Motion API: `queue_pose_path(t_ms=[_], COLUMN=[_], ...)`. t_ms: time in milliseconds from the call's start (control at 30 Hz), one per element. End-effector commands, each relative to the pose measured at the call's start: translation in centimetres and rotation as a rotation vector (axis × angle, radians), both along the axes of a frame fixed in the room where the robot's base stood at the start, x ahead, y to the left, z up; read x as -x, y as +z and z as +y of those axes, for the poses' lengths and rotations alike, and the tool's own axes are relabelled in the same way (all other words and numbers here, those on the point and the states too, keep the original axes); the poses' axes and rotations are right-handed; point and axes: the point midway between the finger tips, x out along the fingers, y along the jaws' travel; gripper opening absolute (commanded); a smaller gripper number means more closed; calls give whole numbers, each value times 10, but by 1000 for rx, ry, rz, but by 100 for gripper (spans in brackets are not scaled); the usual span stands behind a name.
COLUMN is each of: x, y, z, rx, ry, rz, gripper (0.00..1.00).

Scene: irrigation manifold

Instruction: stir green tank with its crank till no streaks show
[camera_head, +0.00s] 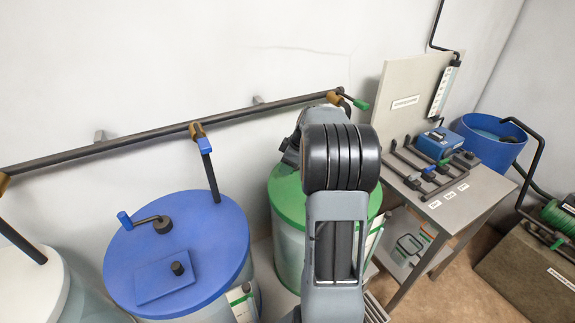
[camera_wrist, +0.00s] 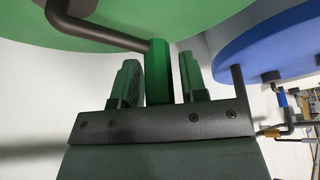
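The green tank has a green lid (camera_head: 285,198) and a pale, see-through wall. It stands in the middle of the head view, largely hidden behind my arm. In the wrist view the green lid (camera_wrist: 200,14) fills the top left. Its dark crank arm (camera_wrist: 105,32) ends in a green handle (camera_wrist: 159,72). My gripper (camera_wrist: 160,82) has its two green fingers on either side of this handle, with narrow gaps showing. It looks open around the handle, not closed on it. The head view hides my gripper and the crank. I cannot tell whether streaks show in the tank.
A blue-lidded tank (camera_head: 205,235) with a blue-handled crank stands close on the left, a white-lidded tank (camera_head: 30,285) beyond it. A dark pipe (camera_head: 120,146) with valves runs along the wall. A grey table (camera_head: 460,205) with tools and a blue tub (camera_head: 490,145) are right.

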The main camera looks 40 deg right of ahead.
Motion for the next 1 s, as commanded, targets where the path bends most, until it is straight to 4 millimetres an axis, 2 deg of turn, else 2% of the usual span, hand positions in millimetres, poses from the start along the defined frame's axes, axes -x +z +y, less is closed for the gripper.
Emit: queue_pose_path(t_ms=[67,400,767,1000], x=[0,0,0,1], y=[0,0,0,-2], z=[0,0,1,6], rx=[0,0,-1,-1], ry=[0,0,13,132], rz=[0,0,-1,-2], gripper=[32,0,0,0])
